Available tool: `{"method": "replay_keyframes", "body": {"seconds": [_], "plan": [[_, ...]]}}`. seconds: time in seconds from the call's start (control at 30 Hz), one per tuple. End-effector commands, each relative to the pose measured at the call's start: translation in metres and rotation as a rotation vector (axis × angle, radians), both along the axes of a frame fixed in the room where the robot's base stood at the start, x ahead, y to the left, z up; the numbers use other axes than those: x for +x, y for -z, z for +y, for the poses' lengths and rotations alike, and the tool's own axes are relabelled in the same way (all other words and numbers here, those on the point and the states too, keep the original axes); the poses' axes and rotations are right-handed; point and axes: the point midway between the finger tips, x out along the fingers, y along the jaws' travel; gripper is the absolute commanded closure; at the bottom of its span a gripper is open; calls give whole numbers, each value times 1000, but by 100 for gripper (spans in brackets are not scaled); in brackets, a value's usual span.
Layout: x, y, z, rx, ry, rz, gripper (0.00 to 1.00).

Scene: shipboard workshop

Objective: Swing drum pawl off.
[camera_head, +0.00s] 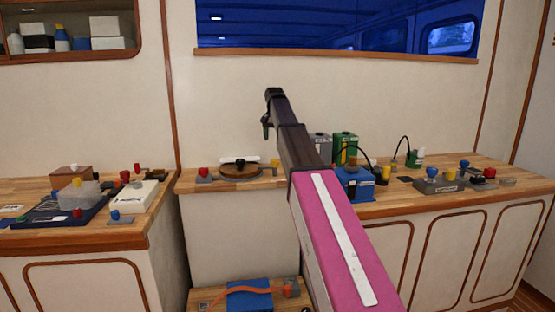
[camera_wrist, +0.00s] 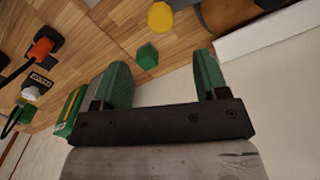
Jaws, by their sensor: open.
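In the head view, a round brown drum (camera_head: 240,173) lies on the wooden counter with a pale bar (camera_head: 238,160) across its top. A small yellow-topped part (camera_head: 275,163) stands at its right side. I cannot tell which part is the pawl. My gripper (camera_head: 267,129) hangs above the counter, near the drum's right side in the picture. In the wrist view my green-fingered gripper (camera_wrist: 162,64) is open and empty. Between and beyond its fingertips show a small green block (camera_wrist: 147,56) and a yellow knob (camera_wrist: 160,17). Part of the brown drum (camera_wrist: 230,14) shows at the top right.
A grey block with a red knob (camera_head: 204,174) stands left of the drum. Right of my arm are a blue box (camera_head: 354,184), green canisters (camera_head: 345,146) and several knobbed devices. A lower shelf (camera_head: 208,299) holds a blue box (camera_head: 249,295). The wall rises behind.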

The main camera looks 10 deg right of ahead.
Motion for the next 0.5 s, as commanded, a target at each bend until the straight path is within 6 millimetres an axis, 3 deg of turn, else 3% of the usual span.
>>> {"method": "replay_keyframes", "body": {"seconds": [0.17, 0.5], "plan": [[-1, 14, 0, 0, 1, 2, 33], [-1, 73, 0, -1, 1, 1, 33]]}}
